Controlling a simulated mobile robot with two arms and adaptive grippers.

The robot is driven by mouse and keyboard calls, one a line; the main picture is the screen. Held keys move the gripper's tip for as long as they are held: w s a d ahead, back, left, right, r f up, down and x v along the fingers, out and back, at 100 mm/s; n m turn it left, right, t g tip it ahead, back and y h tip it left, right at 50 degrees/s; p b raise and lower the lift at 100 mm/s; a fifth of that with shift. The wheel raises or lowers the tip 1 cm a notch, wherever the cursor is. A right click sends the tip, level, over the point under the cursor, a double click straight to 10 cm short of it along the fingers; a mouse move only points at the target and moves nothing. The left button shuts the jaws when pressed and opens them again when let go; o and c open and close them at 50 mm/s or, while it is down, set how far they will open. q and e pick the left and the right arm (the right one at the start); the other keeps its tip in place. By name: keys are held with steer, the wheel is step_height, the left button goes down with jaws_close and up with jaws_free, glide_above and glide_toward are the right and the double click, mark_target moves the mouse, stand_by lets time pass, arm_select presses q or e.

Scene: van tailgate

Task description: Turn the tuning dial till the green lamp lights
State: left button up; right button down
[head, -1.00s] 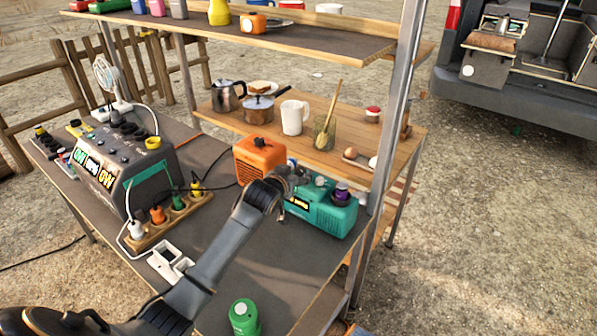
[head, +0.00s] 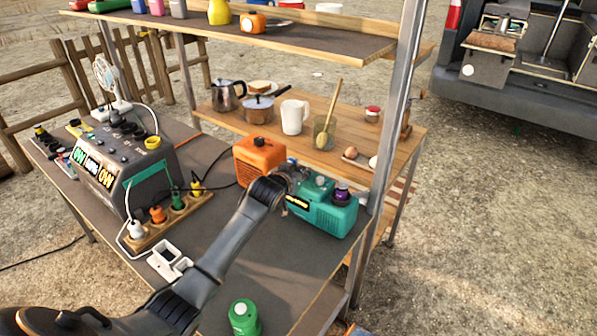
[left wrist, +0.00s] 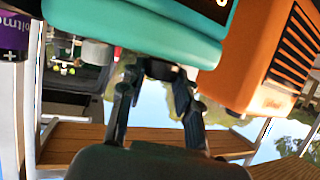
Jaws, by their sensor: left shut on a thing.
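A teal radio-like box (head: 330,217) with a small lit yellow display (head: 298,202) stands at the right end of the grey table. My left gripper (head: 293,174) is at its upper left edge, with the fingertips partly hidden by my wrist. In the left wrist view the teal box (left wrist: 135,28) is overhead, and my left gripper (left wrist: 157,88) is shut on a dark dial (left wrist: 160,69) at the box's edge. I cannot make out a green lamp. My right gripper is in neither view.
An orange box (head: 258,158) stands close left of the teal box. A green can (head: 243,317) stands at the front. A metal post (head: 385,130) rises behind. A power strip (head: 170,220) lies left.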

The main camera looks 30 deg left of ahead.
arm_select(q)
steer(key=shift+r+m+h+p, duration=0.1)
steer(key=shift+m+h+p, duration=0.2)
steer(key=shift+p, duration=0.1)
steer(key=shift+a+m+h, duration=0.15)
steer(key=shift+m+h, duration=0.15)
steer(key=shift+h, duration=0.1)
steer(key=shift+m, duration=0.3)
steer(key=shift+a+f+m+h+b, duration=0.1)
steer(key=shift+f+m+h+b, duration=0.15)
steer(key=shift+m+h+b, duration=0.55)
steer(key=shift+r+h+b, duration=0.15)
steer(key=shift+h+b, duration=0.55)
steer(key=o, duration=1.1)
steer(key=shift+o, duration=0.2)
steer(key=v, duration=1.2)
